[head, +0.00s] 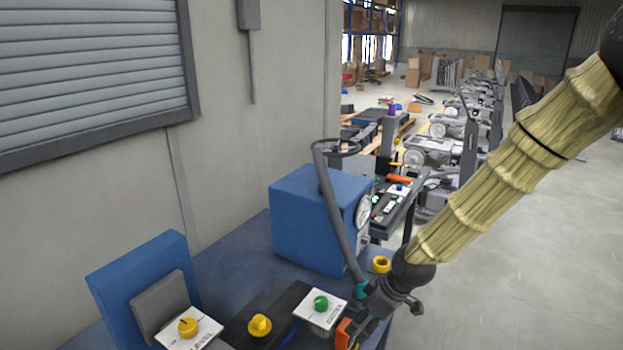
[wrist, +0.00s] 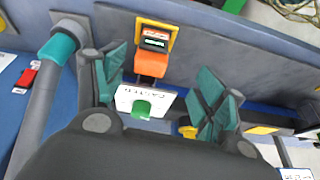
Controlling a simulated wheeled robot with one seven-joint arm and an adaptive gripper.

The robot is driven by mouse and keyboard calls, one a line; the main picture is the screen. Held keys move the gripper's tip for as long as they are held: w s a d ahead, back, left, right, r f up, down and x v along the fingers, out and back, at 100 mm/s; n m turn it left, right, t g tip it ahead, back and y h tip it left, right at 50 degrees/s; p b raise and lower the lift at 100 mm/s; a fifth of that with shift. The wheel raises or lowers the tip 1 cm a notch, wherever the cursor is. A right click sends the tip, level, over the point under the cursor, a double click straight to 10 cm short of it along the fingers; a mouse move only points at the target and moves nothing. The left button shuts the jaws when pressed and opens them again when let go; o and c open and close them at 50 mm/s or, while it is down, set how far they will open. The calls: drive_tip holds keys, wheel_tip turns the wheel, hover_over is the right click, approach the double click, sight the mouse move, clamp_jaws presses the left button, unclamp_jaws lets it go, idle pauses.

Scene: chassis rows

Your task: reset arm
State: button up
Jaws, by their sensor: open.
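My gripper (head: 378,302) is low in the head view, at the end of my sleeved arm, over the front edge of the blue bench. In the wrist view my gripper (wrist: 160,72) has its two teal-padded fingers spread apart with nothing held between them. Between and beyond the fingers are an orange part (wrist: 151,64) in a yellow frame and a white plate with a green knob (wrist: 141,108). An orange part (head: 343,333) also shows beside the gripper in the head view. I cannot tell whether a finger touches anything.
A grey curved bar (head: 338,215) with a teal end rises close beside my gripper. A blue box (head: 318,218) stands behind it. A green knob (head: 320,303) and yellow knobs (head: 259,325) line the bench front. Open floor (head: 520,250) lies to the right.

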drive_tip(key=s+d+f+m+g+h, duration=0.15)
drive_tip(key=s+f+m, duration=0.45)
drive_tip(key=s+f, duration=1.1)
drive_tip(key=s+d+f+m+h, duration=0.1)
drive_tip(key=s+d+f+m, duration=0.1)
drive_tip(key=s+f, duration=0.3)
drive_tip(key=s+d+f+m+h, duration=0.1)
drive_tip(key=s+d+f+m, duration=0.2)
drive_tip(key=s+f, duration=0.3)
drive_tip(key=s+d+g, duration=0.1)
drive_tip(key=s, duration=0.4)
drive_tip(key=shift+s+f, duration=0.2)
drive_tip(key=shift+f, duration=0.05)
